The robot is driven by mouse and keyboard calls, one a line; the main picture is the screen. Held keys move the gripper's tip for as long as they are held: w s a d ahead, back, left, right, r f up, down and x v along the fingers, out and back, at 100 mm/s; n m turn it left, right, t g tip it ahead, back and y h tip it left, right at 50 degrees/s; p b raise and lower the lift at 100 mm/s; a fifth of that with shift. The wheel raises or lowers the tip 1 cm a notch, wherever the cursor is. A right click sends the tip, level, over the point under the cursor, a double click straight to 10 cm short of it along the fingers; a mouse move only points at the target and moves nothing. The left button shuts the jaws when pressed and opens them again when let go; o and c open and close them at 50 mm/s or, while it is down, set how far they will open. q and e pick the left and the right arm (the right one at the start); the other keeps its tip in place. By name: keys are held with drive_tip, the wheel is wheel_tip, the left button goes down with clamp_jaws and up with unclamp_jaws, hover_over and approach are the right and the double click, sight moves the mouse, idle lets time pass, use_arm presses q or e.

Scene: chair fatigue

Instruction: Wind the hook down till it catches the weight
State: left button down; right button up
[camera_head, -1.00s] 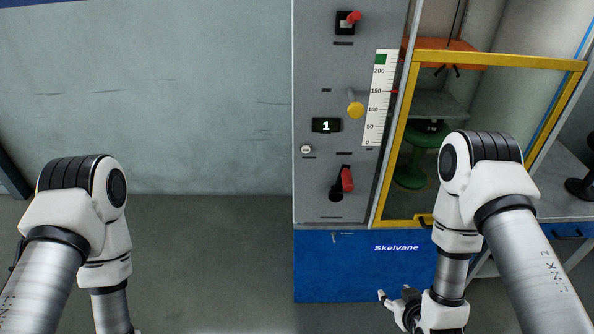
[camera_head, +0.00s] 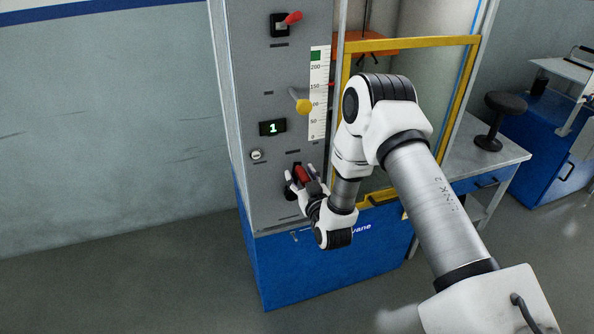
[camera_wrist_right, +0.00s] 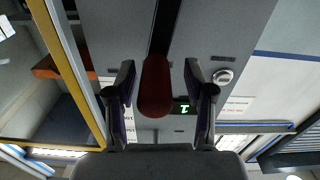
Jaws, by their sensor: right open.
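On the grey control panel (camera_head: 265,85), a crank with a red grip (camera_head: 302,174) sits low down. My right gripper (camera_head: 300,177) is at this crank, its fingers spread either side of the red grip. The right wrist view shows the red grip (camera_wrist_right: 155,88) between the two open fingers (camera_wrist_right: 160,68), with gaps on both sides. Behind the yellow-framed door, an orange block (camera_head: 350,45) hangs with a small dark hook shape (camera_head: 368,58) under it. My right arm hides most of the cabinet's lower inside, and I cannot make out the weight. My left gripper is out of view.
A display (camera_head: 272,127) reads 1. A scale strip (camera_head: 319,95), a yellow knob (camera_head: 303,106), a red-handled switch (camera_head: 291,18) and a round white button (camera_head: 256,155) are above the crank. The yellow door frame (camera_head: 346,90) stands close right. Floor at left is clear.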

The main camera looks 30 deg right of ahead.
drive_tip(key=shift+w+d, duration=0.2)
drive_tip(key=shift+w, duration=0.4)
drive_tip(key=shift+w+d+f, duration=0.1)
drive_tip(key=shift+w+d, duration=0.1)
drive_tip(key=shift+d, duration=0.1)
drive_tip(key=shift+a, duration=0.1)
clamp_jaws()
drive_tip(key=shift+a+r, duration=0.1)
drive_tip(key=shift+r, duration=0.1)
drive_tip(key=shift+n, duration=0.3)
